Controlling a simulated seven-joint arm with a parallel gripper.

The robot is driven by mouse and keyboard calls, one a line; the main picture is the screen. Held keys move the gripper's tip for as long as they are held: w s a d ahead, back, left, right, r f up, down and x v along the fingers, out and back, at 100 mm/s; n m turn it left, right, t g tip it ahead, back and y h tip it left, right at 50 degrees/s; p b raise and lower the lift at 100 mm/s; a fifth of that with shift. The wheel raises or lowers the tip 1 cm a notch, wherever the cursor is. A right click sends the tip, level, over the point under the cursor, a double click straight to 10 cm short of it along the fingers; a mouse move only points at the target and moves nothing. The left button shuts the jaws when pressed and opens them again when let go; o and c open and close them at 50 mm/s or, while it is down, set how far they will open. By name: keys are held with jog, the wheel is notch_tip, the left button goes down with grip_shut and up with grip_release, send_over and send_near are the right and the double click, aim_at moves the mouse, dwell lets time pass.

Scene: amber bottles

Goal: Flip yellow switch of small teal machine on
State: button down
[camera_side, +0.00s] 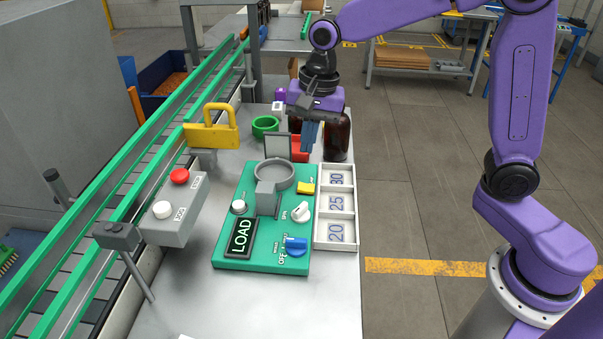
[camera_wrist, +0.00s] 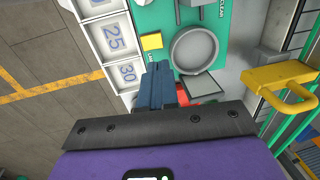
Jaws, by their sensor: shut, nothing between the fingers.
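The small teal machine (camera_side: 225,250) lies on the metal table, with a LOAD display, a round grey ring, a white knob and a blue knob on top. Its yellow switch (camera_side: 305,188) sits at the right edge beside the ring; in the wrist view the yellow switch (camera_wrist: 152,42) is a small yellow block. My gripper (camera_side: 310,146) is above the table, behind the machine's far edge, with its blue fingers pointing down and shut on nothing. In the wrist view my gripper (camera_wrist: 157,70) appears just below the switch in the picture, apart from it as far as I can tell.
A white tray (camera_side: 351,218) marked 30, 25, 20 stands right of the machine. Dark amber bottles (camera_side: 338,137) stand behind my gripper. A red object (camera_side: 300,150), green ring (camera_side: 265,125), yellow padlock-like part (camera_side: 211,131) and grey button box (camera_side: 178,218) are nearby.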

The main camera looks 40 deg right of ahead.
aim_at(301, 186)
jog(key=f, duration=0.6)
jog(key=w+a+f, duration=0.1)
jog(key=f, duration=0.2)
jog(key=shift+f, duration=0.15)
dwell(0.4)
jog(key=shift+s+d, duration=0.1)
jog(key=shift+d, duration=0.05)
jog(key=shift+s+d+r+g, duration=0.2)
jog(key=shift+s+d+g, duration=0.1)
jog(key=shift+s+d, duration=0.15)
notch_tip(301, 186, up, 14)
jog(key=w+a, duration=0.1)
jog(key=shift+w+a, duration=0.2)
jog(key=shift+a, duration=0.05)
dwell(0.4)
